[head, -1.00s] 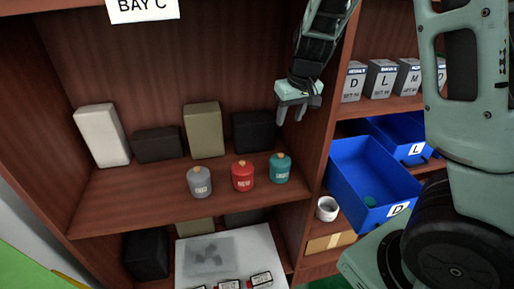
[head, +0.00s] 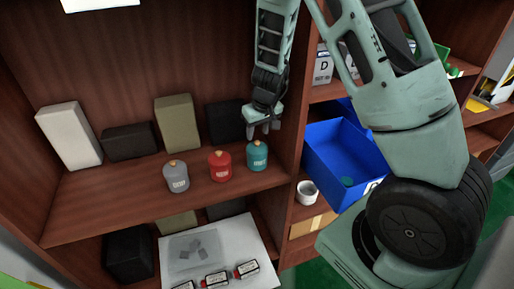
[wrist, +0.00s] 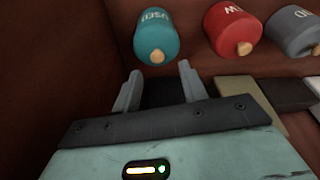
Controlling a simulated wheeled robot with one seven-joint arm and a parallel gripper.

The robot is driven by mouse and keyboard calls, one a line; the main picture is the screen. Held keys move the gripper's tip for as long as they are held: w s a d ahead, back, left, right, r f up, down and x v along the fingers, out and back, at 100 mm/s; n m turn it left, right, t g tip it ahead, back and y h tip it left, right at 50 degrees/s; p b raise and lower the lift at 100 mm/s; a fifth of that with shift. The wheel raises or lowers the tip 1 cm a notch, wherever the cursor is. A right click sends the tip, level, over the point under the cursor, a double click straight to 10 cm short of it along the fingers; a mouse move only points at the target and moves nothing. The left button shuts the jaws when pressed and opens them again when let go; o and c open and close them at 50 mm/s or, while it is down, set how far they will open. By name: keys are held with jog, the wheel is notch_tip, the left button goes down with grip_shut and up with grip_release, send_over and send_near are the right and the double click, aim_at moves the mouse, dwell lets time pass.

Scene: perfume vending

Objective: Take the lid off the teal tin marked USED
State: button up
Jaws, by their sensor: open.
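The teal tin (head: 257,157) stands upright on the wooden shelf, at the right end of a row of three tins, with its lid and a small tan knob on top. In the wrist view the teal tin (wrist: 156,36) shows the word USED and its tan knob (wrist: 157,57). My gripper (head: 264,131) is just above and behind the tin in the head view. In the wrist view my gripper (wrist: 157,80) is open and empty, its two fingers pointing toward the tin, with a gap left between the fingertips and the knob.
A red tin (head: 220,167) and a grey tin (head: 176,177) stand left of the teal one. Several boxes, including an olive one (head: 177,123), stand behind. The shelf's side wall (head: 293,130) is close on the right, with a blue bin (head: 338,150) beyond it.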

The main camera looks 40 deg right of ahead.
aim_at(257, 142)
jog(key=x, duration=0.4)
jog(key=shift+s+d+f, duration=0.15)
jog(key=shift+s+f, duration=0.05)
jog(key=shift+f, duration=0.05)
grip_shut()
